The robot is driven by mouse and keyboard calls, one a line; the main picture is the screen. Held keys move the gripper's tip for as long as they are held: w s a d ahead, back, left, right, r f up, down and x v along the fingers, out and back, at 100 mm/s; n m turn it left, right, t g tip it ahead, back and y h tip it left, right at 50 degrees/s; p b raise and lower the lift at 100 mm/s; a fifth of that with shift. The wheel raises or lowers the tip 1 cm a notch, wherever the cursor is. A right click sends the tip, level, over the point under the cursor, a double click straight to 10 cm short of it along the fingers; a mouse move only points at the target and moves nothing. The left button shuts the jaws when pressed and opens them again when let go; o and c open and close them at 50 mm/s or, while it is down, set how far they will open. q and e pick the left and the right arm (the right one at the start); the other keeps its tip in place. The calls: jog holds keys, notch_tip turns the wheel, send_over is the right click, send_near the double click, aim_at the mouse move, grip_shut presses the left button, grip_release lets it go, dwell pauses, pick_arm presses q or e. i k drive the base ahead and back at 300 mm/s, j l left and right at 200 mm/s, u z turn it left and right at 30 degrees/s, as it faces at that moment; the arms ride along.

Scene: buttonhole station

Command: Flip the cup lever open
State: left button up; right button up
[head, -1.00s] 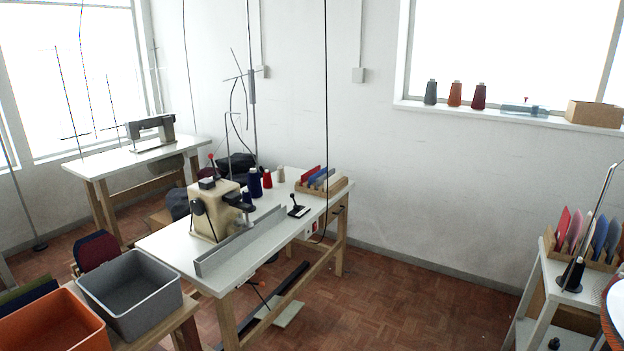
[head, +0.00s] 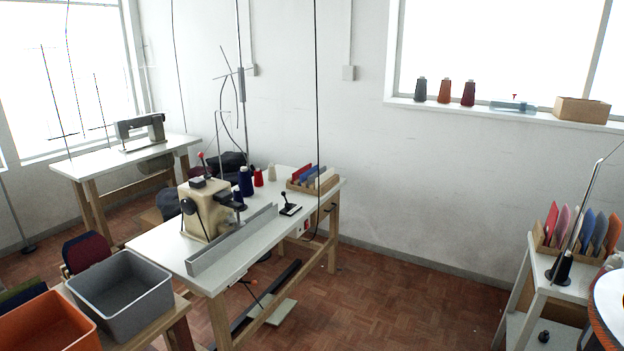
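The buttonhole machine (head: 205,210), a cream box-shaped body with black parts, stands on the white work table (head: 165,254). A thin lever with a red tip (head: 201,156) rises behind its top. A small black lever with a round knob on a flat black-and-white base (head: 290,208) stands on the table to the right of the machine. I cannot tell from this distance which of these is the cup lever, or whether it is open. Neither of my grippers is in view.
A long grey rail (head: 232,240) runs along the table's front. Thread cones and a wooden rack (head: 314,182) stand behind. A grey bin (head: 122,287) and orange bin (head: 45,325) are at lower left. A white shelf cart (head: 566,285) is at right. Floor (head: 410,300) between is clear.

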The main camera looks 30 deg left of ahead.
aim_at(200, 154)
jog(key=u, duration=1.55)
jog(key=i+j, duration=0.1)
jog(key=i, duration=0.3)
jog(key=i+j, duration=0.15)
jog(key=i, duration=0.3)
jog(key=i+j, duration=0.1)
jog(key=i, duration=0.3)
